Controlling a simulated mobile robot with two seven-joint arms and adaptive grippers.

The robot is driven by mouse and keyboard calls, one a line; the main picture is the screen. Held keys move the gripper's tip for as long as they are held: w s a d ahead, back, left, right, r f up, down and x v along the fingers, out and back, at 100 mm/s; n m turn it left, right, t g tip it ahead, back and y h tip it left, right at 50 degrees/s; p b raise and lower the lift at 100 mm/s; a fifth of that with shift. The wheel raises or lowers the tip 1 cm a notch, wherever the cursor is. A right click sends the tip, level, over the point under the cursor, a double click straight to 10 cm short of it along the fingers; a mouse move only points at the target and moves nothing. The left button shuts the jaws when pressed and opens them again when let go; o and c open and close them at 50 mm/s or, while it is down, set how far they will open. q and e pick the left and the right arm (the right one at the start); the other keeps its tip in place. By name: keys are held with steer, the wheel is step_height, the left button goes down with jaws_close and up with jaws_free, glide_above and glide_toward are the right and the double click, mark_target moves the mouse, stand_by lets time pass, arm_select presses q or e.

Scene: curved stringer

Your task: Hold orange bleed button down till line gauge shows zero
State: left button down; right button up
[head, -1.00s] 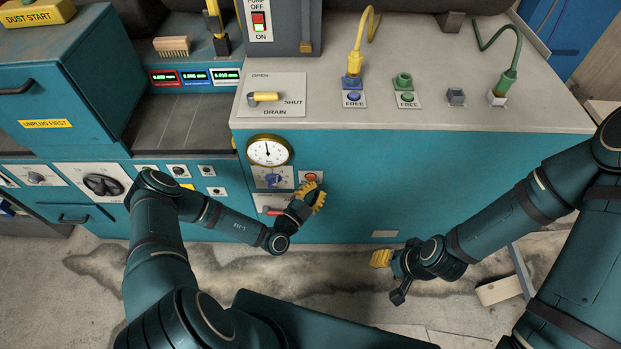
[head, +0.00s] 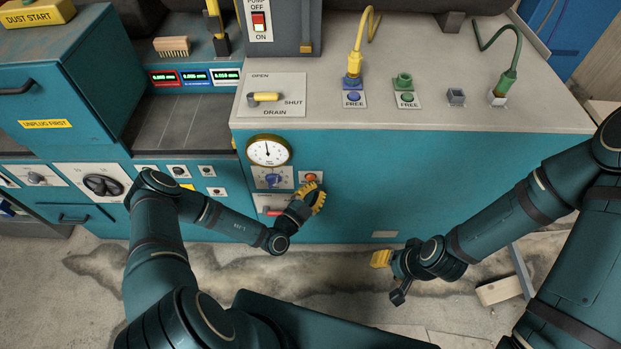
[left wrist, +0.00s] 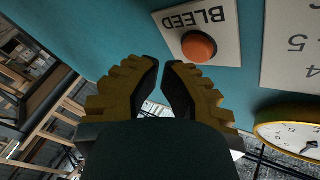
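The round orange bleed button (head: 311,178) sits on a white plate on the teal cabinet front. In the left wrist view the button (left wrist: 199,47) shows beside the word BLEED, a little right of the fingertips. The line gauge (head: 268,151), brass-rimmed, is left of and above the button; its needle points about straight up. It is partly cut off in the left wrist view (left wrist: 297,134). My left gripper (left wrist: 163,63) has its yellow-padded fingers nearly together with a narrow empty gap, apart from the button. My right gripper (head: 381,259) hangs low before the cabinet; its finger gap is hidden.
A blue knob (head: 272,180) sits under the gauge. A red-handled valve (head: 271,210) is on the plate below, close to my left gripper. A yellow drain lever (head: 264,97) and several plugs and sockets are on the cabinet top. The cabinet front right of the button is clear.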

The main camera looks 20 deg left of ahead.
arm_select(q)
steer(key=shift+w, duration=0.1)
steer(key=shift+w+a, duration=0.15)
steer(key=shift+w, duration=0.15)
steer(key=shift+w+a+b, duration=0.1)
steer(key=shift+w+b, duration=0.2)
steer(key=shift+w, duration=0.1)
stand_by(2.1)
steer(key=shift+s, duration=0.1)
steer(key=shift+s+d, duration=0.25)
steer(key=shift+s, duration=0.45)
steer(key=shift+p, duration=0.3)
steer(key=shift+s+d+p, duration=0.2)
steer(key=shift+s+d, duration=0.05)
steer(key=shift+s, duration=0.55)
steer(key=shift+s+d+p, duration=0.2)
steer(key=shift+s+p, duration=0.05)
steer(key=shift+s, duration=0.6)
steer(key=shift+s+d+p, duration=0.2)
steer(key=shift+s+d, duration=0.05)
steer(key=shift+s, duration=0.55)
